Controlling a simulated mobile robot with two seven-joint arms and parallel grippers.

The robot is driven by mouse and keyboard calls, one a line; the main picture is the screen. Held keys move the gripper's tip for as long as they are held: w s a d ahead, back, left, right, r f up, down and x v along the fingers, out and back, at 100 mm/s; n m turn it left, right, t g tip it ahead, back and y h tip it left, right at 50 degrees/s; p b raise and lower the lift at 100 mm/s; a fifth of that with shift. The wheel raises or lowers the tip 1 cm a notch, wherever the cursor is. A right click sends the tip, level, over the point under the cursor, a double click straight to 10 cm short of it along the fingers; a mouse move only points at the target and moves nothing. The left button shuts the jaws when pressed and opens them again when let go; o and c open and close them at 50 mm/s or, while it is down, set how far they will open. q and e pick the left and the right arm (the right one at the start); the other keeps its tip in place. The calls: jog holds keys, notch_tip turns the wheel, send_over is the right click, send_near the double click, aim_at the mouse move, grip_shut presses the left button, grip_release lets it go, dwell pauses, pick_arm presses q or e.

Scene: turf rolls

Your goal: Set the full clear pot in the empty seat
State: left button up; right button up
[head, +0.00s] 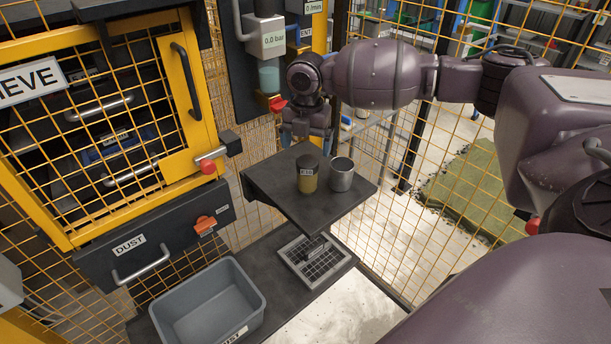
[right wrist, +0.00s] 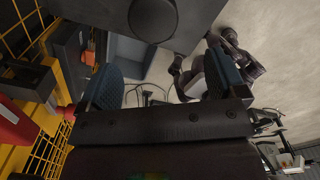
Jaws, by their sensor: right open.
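A clear pot (head: 308,174) with a dark lid, a yellowish filling and a white label stands upright on the small dark shelf (head: 345,206). Its round dark top also shows at the upper edge of the right wrist view (right wrist: 153,18). A second clear, bluish pot (head: 268,76) hangs under the grey 0.0 bar unit. I cannot make out for certain which place is the empty seat. My right gripper (head: 306,136) is above and behind the lidded pot, apart from it. In the right wrist view its fingers (right wrist: 165,88) are open with nothing between them. My left gripper is out of view.
A metal cup (head: 342,174) stands just right of the lidded pot. A red lever (head: 277,103) is close left of my right gripper. Yellow mesh fencing (head: 440,215) stands behind. A grey bin (head: 207,308) and a grid (head: 312,262) lie lower down.

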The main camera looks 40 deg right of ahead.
aim_at(308, 161)
jog(key=shift+w+d+r, duration=0.3)
jog(key=shift+d+r, duration=0.25)
jog(key=shift+r, duration=0.2)
notch_tip(308, 161, down, 6)
jog(key=shift+w+r+b, duration=0.1)
jog(key=shift+r+b, duration=0.1)
jog(key=shift+b, duration=0.3)
jog(key=f, duration=0.3)
jog(key=f+b, duration=0.1)
jog(key=shift+w+d+f, duration=0.15)
jog(key=shift+w, duration=0.2)
jog(key=shift+f, duration=0.35)
jog(key=c, duration=1.1)
jog(key=shift+c, duration=0.6)
jog(key=shift+r, duration=0.1)
